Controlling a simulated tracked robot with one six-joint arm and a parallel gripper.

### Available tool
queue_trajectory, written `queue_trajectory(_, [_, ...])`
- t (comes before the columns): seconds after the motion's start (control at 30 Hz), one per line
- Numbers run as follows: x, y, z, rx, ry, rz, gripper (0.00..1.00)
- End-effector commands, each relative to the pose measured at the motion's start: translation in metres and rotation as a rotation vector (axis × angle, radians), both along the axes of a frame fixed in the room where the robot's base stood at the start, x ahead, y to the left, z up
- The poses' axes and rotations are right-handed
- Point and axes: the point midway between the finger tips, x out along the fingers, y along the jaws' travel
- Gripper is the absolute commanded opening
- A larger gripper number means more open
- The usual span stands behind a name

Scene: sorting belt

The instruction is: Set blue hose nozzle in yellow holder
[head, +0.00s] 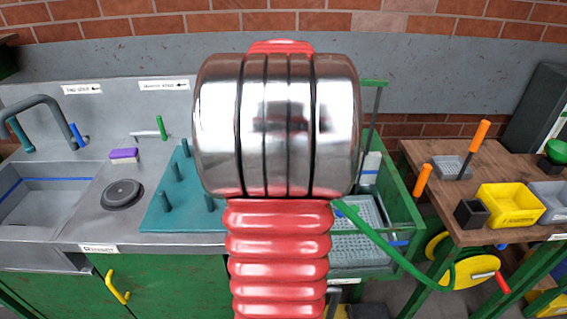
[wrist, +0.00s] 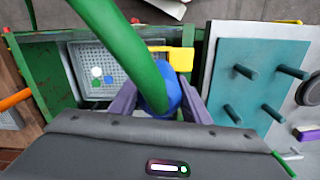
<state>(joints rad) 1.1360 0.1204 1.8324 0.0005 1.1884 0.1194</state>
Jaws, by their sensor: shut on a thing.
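The blue nozzle (wrist: 172,90) sits between the purple fingers of my gripper (wrist: 160,98) in the wrist view, and my gripper is shut on it. A thick green hose (wrist: 122,38) runs from the nozzle to the top of the wrist view and covers part of it. The yellow holder (wrist: 182,59) shows just beyond the nozzle, beside the green frame. The nozzle and hose overlap it in the picture, and I cannot tell whether they touch. In the head view my arm hides the gripper, nozzle and holder; the green hose (head: 385,247) comes out at the right.
A teal peg board (wrist: 262,75) with several upright pegs lies to the right in the wrist view. A grey perforated tray (wrist: 85,58) sits in the green frame. A yellow hose reel (head: 462,272) hangs below the wooden bench (head: 410,160). The sink (head: 40,215) is at left.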

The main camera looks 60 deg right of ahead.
Motion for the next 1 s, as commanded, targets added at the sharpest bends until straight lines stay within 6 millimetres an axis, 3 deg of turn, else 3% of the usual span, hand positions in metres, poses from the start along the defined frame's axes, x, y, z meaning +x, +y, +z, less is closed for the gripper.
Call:
queue_trajectory(0.27, [-0.0005, -0.0002, -0.0129, 0.0, 0.0, -0.001, 0.27])
queue_trajectory(1.0, [-0.0018, 0.0013, -0.0122, 0.0, 0.0, -0.002, 0.27])
